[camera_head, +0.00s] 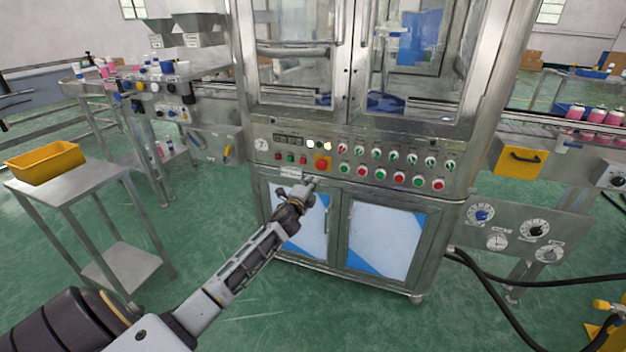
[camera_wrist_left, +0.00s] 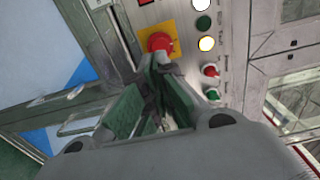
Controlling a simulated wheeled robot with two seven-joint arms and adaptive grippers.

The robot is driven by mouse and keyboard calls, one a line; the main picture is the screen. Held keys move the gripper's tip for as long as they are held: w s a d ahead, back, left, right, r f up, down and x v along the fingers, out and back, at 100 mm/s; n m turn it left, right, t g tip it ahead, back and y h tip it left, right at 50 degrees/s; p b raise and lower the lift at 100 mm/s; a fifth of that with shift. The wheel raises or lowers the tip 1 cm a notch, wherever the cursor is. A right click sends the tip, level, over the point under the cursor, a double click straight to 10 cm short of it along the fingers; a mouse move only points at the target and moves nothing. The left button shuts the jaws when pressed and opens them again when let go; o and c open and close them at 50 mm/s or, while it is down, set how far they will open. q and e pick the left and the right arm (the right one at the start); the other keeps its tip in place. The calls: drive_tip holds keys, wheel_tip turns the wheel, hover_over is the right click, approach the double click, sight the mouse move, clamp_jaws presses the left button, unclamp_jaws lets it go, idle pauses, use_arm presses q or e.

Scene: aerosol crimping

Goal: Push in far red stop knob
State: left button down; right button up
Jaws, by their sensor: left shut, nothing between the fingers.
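A red stop knob (camera_head: 322,163) on a yellow square plate sits on the steel control panel of the central cabinet. In the left wrist view the red knob (camera_wrist_left: 160,42) is just beyond my fingertips, and its lower edge meets them in the picture. My left gripper (camera_head: 311,181) is shut and empty, just below and left of the knob in the head view. It also shows in the left wrist view (camera_wrist_left: 163,66), pointing at the knob. I cannot tell whether the tips touch it. My right gripper is not in view.
Several red and green knobs (camera_head: 399,178) fill the panel right of the plate. Lit lamps (camera_head: 312,145) sit just above it. Glass doors (camera_head: 300,55) rise above the panel. A side table (camera_head: 75,192) with a yellow bin (camera_head: 46,161) stands left. Black cables lie at the right.

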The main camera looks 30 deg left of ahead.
use_arm(q)
drive_tip(key=v, duration=0.4)
drive_tip(key=shift+p, duration=0.35)
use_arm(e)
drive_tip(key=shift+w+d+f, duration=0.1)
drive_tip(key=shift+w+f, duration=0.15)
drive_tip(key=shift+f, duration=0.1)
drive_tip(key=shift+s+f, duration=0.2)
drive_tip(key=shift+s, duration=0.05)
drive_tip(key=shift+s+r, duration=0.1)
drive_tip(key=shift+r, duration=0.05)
use_arm(q)
drive_tip(key=shift+s, duration=0.1)
